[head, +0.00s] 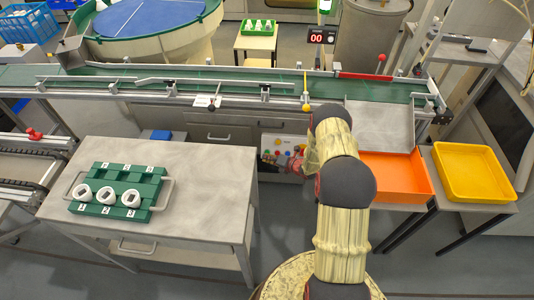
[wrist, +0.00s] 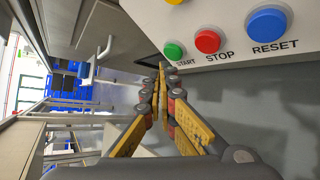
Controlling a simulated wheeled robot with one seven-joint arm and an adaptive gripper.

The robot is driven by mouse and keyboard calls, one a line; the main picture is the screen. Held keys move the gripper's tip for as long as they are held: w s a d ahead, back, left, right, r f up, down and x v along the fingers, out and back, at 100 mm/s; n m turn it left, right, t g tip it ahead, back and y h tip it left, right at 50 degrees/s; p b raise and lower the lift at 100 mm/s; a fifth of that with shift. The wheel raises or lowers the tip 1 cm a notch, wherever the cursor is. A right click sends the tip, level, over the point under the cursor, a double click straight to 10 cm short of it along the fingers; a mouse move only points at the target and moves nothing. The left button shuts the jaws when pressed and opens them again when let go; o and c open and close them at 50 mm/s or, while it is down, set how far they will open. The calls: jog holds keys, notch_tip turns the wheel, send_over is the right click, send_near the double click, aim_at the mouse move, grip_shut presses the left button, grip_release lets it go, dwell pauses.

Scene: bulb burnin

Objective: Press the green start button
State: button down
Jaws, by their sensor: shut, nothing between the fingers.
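The green start button (wrist: 173,51) sits on a light control panel (wrist: 215,15) in the wrist view, at the panel's left end, with the label START below it. The red stop button (wrist: 207,41) and the blue reset button (wrist: 267,24) are to its right. My gripper (wrist: 162,66) is shut and empty. Its fingertips appear just below and left of the green button in the picture; I cannot tell whether they touch it. In the head view the panel (head: 282,142) is under the conveyor, and my arm partly hides it and the gripper.
The conveyor (head: 250,90) runs above the panel. A grey table (head: 215,180) with a green tray (head: 118,172) of white parts stands at left. An orange bin (head: 405,175) and a yellow bin (head: 475,170) are at right. A counter (head: 316,38) reads 00.

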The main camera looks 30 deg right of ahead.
jog(key=s+a+r+p, duration=0.2)
jog(key=s+p, duration=0.1)
jog(key=shift+s+a+r, duration=0.2)
jog(key=shift+s+r, duration=0.05)
jog(key=shift+s, duration=0.05)
dwell(0.3)
dwell(0.7)
